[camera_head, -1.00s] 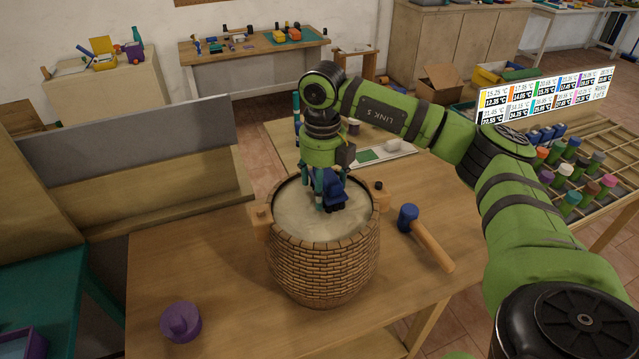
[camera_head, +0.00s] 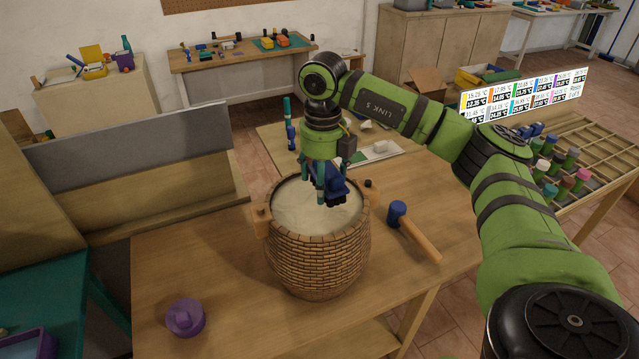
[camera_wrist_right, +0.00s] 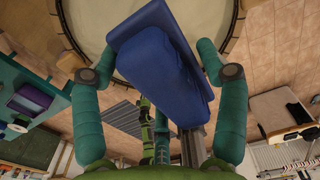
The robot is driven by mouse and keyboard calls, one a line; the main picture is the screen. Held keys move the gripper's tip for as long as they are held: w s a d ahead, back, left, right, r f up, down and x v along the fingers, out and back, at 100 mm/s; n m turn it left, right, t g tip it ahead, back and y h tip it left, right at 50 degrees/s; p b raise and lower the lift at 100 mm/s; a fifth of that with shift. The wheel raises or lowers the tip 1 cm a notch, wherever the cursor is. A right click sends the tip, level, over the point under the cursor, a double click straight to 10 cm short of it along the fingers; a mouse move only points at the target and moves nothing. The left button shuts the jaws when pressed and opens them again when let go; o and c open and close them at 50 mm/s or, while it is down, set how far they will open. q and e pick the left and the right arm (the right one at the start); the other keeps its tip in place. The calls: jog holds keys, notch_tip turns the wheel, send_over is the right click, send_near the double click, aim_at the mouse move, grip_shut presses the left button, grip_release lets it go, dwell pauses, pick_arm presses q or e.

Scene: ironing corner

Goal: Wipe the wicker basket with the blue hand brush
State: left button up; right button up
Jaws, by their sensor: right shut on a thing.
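The wicker basket (camera_head: 318,255) stands upright on the wooden table, with a pale flat surface (camera_head: 300,208) inside its rim and a wooden handle on each side. My right gripper (camera_head: 322,190) is above the right part of the basket's opening, pointing down. It is shut on the blue hand brush (camera_head: 335,188). In the right wrist view the brush (camera_wrist_right: 165,75) lies between the two teal fingers (camera_wrist_right: 158,72), with the pale basket top (camera_wrist_right: 95,18) beyond it. I cannot tell whether the brush touches the basket. My left gripper is not in view.
A blue-headed mallet (camera_head: 414,232) lies right of the basket, and a purple lidded pot (camera_head: 185,317) stands at the table's front left. A rack with several bottles (camera_head: 565,165) is at the right. The table's front left is mostly clear.

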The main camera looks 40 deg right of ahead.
jog(key=r+p, duration=0.1)
jog(key=r, duration=0.2)
jog(key=shift+s+p, duration=0.2)
jog(key=shift+p, duration=0.1)
jog(key=shift+a+r, duration=0.1)
jog(key=shift+r, duration=0.15)
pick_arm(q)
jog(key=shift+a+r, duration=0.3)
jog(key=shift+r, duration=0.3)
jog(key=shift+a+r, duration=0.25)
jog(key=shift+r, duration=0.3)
pick_arm(e)
jog(key=shift+w, duration=0.1)
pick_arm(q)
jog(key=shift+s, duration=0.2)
